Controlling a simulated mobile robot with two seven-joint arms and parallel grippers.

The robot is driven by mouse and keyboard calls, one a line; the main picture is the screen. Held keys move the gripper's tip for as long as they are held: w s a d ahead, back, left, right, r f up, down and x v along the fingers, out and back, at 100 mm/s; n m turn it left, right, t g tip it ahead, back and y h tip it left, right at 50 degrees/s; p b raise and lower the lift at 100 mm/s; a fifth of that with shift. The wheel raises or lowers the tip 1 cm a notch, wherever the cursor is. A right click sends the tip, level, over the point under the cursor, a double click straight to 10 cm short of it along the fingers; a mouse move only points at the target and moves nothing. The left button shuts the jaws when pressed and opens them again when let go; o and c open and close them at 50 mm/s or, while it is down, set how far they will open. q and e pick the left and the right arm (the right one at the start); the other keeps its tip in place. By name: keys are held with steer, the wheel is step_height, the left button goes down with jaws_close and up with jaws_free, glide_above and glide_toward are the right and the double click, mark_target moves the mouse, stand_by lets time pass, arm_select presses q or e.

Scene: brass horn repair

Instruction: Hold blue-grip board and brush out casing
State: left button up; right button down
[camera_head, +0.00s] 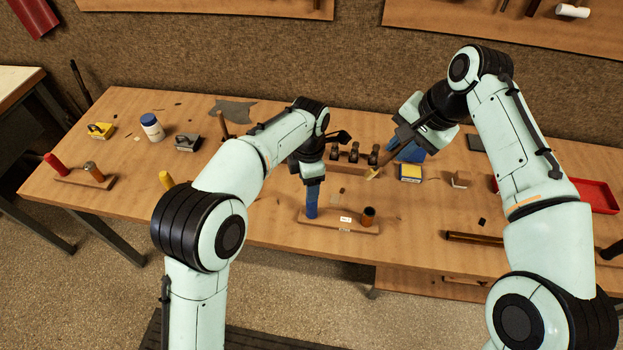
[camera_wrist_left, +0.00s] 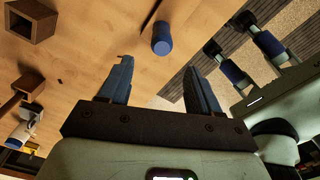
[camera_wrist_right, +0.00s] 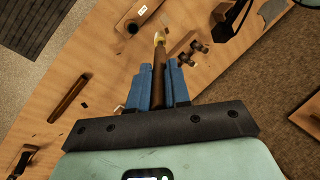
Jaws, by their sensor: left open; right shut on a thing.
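The board (camera_head: 338,224) lies near the table's front edge, with an upright blue grip (camera_head: 311,208) at its left end and a brown casing (camera_head: 368,217) at its right end. My left gripper (camera_head: 313,180) is open above the blue grip. In the left wrist view the blue grip (camera_wrist_left: 162,38) shows beyond the open fingertips (camera_wrist_left: 160,70), and they do not close on it. My right gripper (camera_head: 402,138) is shut on the brush (camera_wrist_right: 158,78), whose pale tip (camera_head: 373,174) points down, behind and above the casing. The right wrist view also shows the casing (camera_wrist_right: 132,27).
A wooden block with dark parts (camera_head: 350,157) stands behind the board. A blue-and-yellow box (camera_head: 411,173) and a small wooden block (camera_head: 460,179) are to its right. Another board with a red grip (camera_head: 54,165) lies far left, and a red tray (camera_head: 597,196) far right.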

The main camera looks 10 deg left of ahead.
mark_target(312, 207)
arm_select(q)
steer(key=shift+w+d+r, duration=0.1)
steer(key=shift+d, duration=0.25)
steer(key=shift+f, duration=0.25)
step_height(312, 207, down, 11)
steer(key=shift+f, duration=0.1)
